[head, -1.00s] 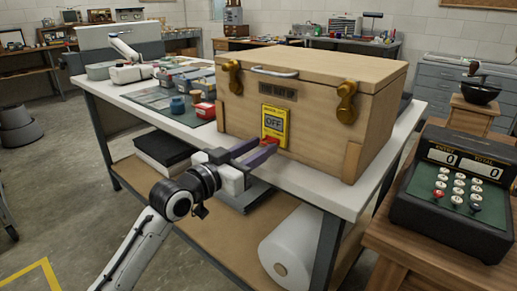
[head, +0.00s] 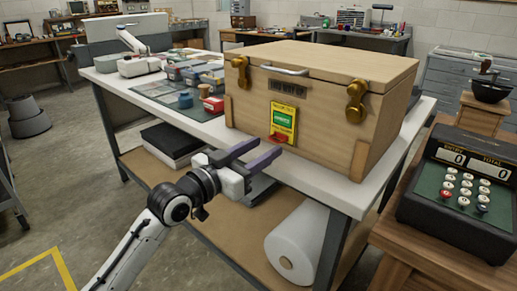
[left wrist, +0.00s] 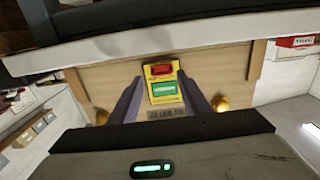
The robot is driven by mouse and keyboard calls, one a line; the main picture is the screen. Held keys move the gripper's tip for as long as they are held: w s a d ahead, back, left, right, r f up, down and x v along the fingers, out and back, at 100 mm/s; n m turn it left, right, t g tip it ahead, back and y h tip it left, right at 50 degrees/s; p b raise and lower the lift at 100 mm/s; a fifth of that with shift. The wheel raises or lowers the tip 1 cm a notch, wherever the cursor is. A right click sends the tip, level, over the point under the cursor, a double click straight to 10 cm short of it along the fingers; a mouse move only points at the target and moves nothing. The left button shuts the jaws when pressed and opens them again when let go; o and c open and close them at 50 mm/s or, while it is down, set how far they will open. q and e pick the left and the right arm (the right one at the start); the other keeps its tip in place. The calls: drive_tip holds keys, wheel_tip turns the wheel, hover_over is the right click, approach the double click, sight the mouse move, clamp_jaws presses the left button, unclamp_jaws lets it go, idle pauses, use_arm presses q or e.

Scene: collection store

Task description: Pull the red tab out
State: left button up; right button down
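The red tab (head: 277,138) is at the bottom edge of a yellow panel (head: 293,108) on the front of a wooden chest (head: 335,125). The panel shows a green window (head: 283,118) with white lettering too small to read surely. In the left wrist view, the red tab (left wrist: 161,69) lies between the finger directions, above the green window in that picture. My left gripper (head: 264,150) is open and empty, in front of the chest and apart from the tab. My right gripper is in neither view.
The chest stands on a white-topped workbench (head: 317,178) with small boxes and a blue jar (head: 186,99) to its left. A cash register (head: 462,190) stands on a wooden table at the right. A white roll (head: 297,245) lies on the lower shelf.

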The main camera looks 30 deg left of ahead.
use_arm(q)
drive_tip(key=s+a, duration=0.1)
drive_tip(key=s, duration=0.9)
drive_tip(key=shift+a, duration=0.35)
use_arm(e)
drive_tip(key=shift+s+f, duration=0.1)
use_arm(q)
drive_tip(key=shift+s, duration=0.1)
